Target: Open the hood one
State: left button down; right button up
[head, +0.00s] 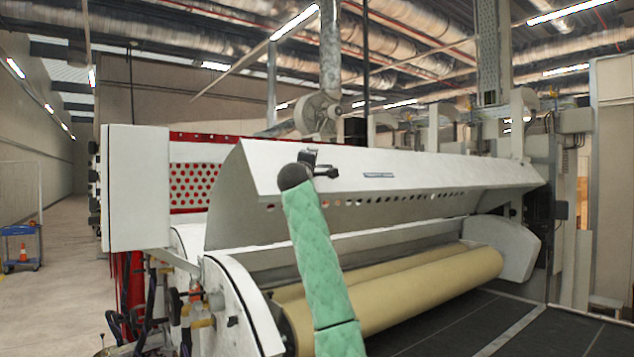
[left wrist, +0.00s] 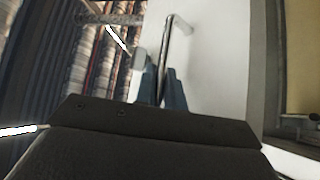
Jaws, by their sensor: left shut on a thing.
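The white hood (head: 400,172) of the roller coater is long and angled, with a row of holes along its lower face. It is tilted up above the rollers, with a gap between them. My left gripper (head: 318,167), on a green-sleeved arm, is at the hood's front face near its left end. In the left wrist view the blue-grey fingers of the gripper (left wrist: 162,92) are shut on a bent metal handle (left wrist: 170,45). The handle stands off the white hood panel (left wrist: 215,60). In the head view the handle is mostly hidden by the gripper.
Yellowish rollers (head: 420,285) lie below the hood, with a dark conveyor bed (head: 500,325) in front. A white curved side plate (head: 240,300) stands left of my arm. A blue cart (head: 20,247) with an orange cone is far left on open floor.

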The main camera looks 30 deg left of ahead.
pick_arm(q)
jog(key=p, duration=0.1)
send_near(303, 147)
jog(key=w, duration=0.1)
jog(key=w+d, duration=0.1)
jog(key=shift+w+d+r+n+g, duration=0.15)
jog(key=shift+w+d+n+g, duration=0.15)
jog(key=shift+n+g, duration=0.1)
jog(key=shift+w+a+r, duration=0.2)
jog(key=shift+a+r, duration=0.3)
jog(key=c, duration=1.5)
grip_release()
jog(key=shift+f, duration=0.1)
